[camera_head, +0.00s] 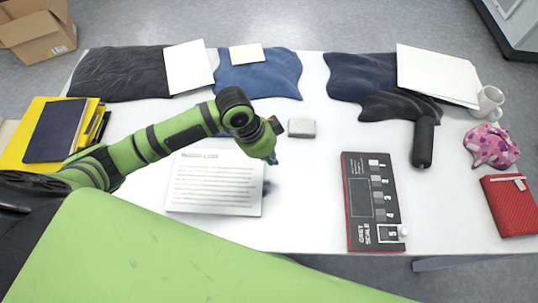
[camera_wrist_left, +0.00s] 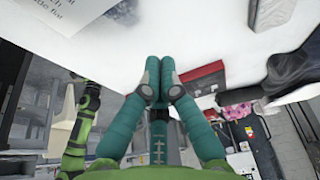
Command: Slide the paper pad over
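The paper pad (camera_head: 214,190) is a flat white sheet with a heading and lines of print, lying on the white table at the middle front. A corner of printed paper (camera_wrist_left: 62,14) shows at the top left of the left wrist view. My left gripper (camera_head: 273,160) is at the pad's upper right corner, pointing down; I cannot tell if it touches the pad. In the left wrist view its two teal fingers (camera_wrist_left: 160,66) are together at the tips with nothing visible between them. My right gripper is not in view.
A small grey block (camera_head: 302,128) sits beyond the gripper. A grey scale board (camera_head: 373,203) lies to the right, with a black cylinder (camera_head: 423,143), mug (camera_head: 489,103), pink patterned cloth (camera_head: 490,147) and red box (camera_head: 511,205) past it. Dark cloths (camera_head: 122,74) line the back. Yellow folders (camera_head: 25,125) lie left.

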